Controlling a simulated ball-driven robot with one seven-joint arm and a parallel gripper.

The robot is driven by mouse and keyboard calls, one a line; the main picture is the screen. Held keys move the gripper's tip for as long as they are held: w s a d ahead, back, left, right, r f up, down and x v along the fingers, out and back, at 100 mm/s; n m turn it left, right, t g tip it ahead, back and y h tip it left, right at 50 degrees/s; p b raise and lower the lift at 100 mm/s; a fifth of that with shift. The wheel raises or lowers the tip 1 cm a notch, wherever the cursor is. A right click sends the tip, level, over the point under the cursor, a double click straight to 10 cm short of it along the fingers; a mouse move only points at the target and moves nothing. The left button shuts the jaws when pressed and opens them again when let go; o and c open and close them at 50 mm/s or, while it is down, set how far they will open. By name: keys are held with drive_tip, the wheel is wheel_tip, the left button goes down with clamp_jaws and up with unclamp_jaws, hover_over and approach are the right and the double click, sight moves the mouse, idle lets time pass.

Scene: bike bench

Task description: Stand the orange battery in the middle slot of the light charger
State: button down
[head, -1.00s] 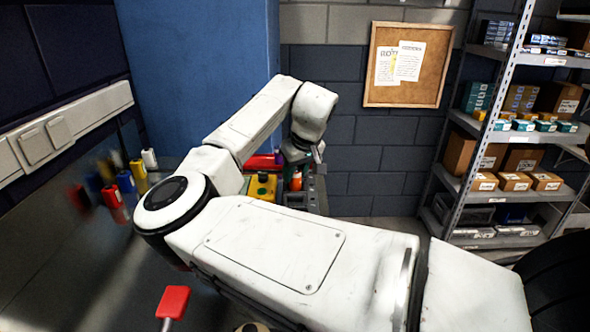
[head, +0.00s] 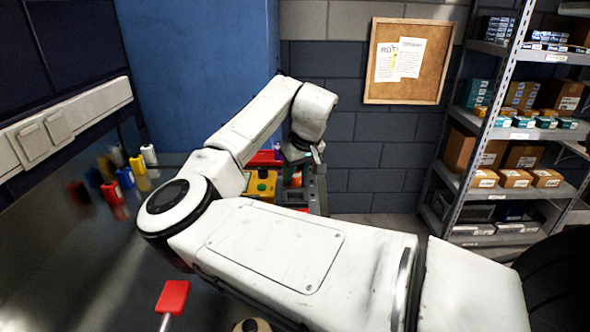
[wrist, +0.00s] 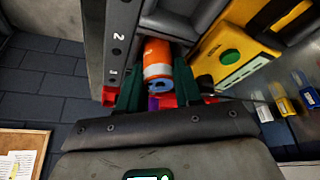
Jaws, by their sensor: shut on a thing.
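The orange battery (wrist: 157,60) shows between the green fingers of my gripper (wrist: 157,88) in the wrist view, its blue end toward the camera. My gripper is shut on it. In the head view the orange battery (head: 296,179) is a small, roughly upright patch below my gripper (head: 303,154). The charger (head: 316,192) is the grey-dark unit at the battery's right in the head view. In the wrist view its grey edge (wrist: 112,40), marked 2 and 1, runs close beside the battery. My gripper hides the lower contact, so I cannot tell which slot it is over or how deep it sits.
A yellow box with a green button (head: 262,185) stands close to the left of the battery. A red item (head: 264,158) lies behind it. A red-topped piece (head: 173,297) is in front.

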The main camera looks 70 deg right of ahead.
drive_tip(key=c, duration=1)
unclamp_jaws()
drive_tip(key=shift+c, duration=0.2)
drive_tip(key=p+v, duration=1)
drive_tip(key=v, duration=0.1)
drive_tip(key=shift+f, duration=0.1)
